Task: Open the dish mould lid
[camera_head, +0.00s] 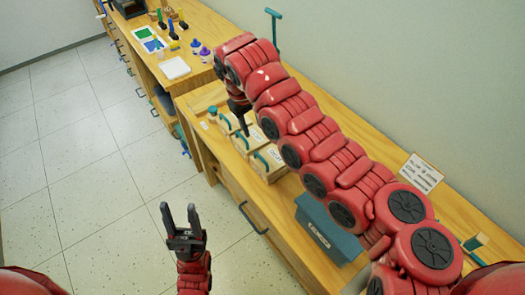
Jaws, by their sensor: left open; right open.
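Several light wooden blocks or boxes with teal handles on top stand in a row on the wooden bench. The farthest block (227,123), the middle block (242,142) and the nearest block (268,163) carry small labels, too small to read. I cannot tell which is the dish mould; none is visibly open. My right gripper (241,113) is open and points down beside the farther blocks, partly covering that area. Its fingers are dark and hard to make out. My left gripper (179,211) is open and empty above the floor, in front of the bench.
A teal bin (325,229) stands on the bench (205,98) under my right arm. A sign (422,174) leans at the wall. A teal T-handle (274,31) rises behind. A farther table holds a white pad (174,68) and bottles. The floor at left is clear.

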